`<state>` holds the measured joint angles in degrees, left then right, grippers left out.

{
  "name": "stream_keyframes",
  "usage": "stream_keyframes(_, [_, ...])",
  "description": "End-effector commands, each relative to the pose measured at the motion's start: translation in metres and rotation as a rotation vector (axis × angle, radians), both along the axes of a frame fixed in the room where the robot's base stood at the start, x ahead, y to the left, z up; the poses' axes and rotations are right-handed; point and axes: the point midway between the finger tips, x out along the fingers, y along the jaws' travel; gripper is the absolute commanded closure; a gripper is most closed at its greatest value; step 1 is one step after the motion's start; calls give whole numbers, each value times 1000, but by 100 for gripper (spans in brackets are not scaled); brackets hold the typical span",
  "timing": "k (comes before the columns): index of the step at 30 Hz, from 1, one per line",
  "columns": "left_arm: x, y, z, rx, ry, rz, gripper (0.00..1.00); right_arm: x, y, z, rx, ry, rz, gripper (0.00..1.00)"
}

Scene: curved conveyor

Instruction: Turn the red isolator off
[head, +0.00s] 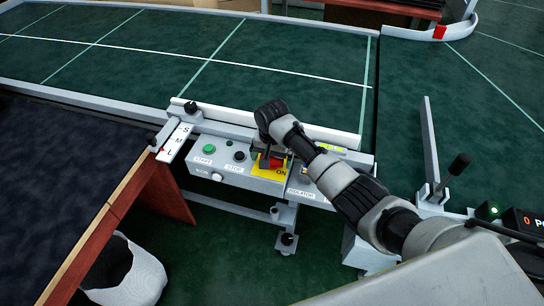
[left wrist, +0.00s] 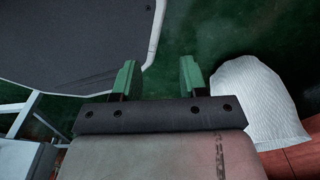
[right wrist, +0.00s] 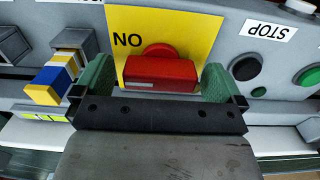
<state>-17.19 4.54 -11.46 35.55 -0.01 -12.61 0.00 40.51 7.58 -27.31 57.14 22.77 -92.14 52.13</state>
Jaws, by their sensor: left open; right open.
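The red isolator (right wrist: 160,74) is a red rotary switch on a yellow plate (right wrist: 200,30) marked ON, which appears upside down in the right wrist view. Its handle bar lies level across that view. My right gripper (right wrist: 160,82) is open, with one green finger on each side of the handle; I cannot tell whether they touch it. In the head view the isolator (head: 277,164) is partly hidden by my right gripper (head: 268,158). My left gripper (left wrist: 158,76) is open and empty over the floor, outside the head view.
The control box (head: 234,176) also carries a green START button (head: 209,149) and a black STOP button (head: 239,156). A blue, white and yellow block (right wrist: 50,84) sits beside the isolator. A white bin (left wrist: 258,105) stands near my left gripper.

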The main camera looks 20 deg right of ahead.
Motion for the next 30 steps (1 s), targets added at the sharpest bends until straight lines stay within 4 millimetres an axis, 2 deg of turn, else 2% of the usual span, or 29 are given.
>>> stream_keyframes(1, [0,0,0,0,0,0,57,0,0,0,0,0,0,3])
stream_keyframes(10, [0,0,0,0,0,0,57,0,0,0,0,0,0,49])
stream_keyframes(20, [0,0,7,0,0,0,57,0,0,2,1,1,46,49])
stream_keyframes(30, [0,0,30,0,0,0,57,0,0,4,0,2,279,49])
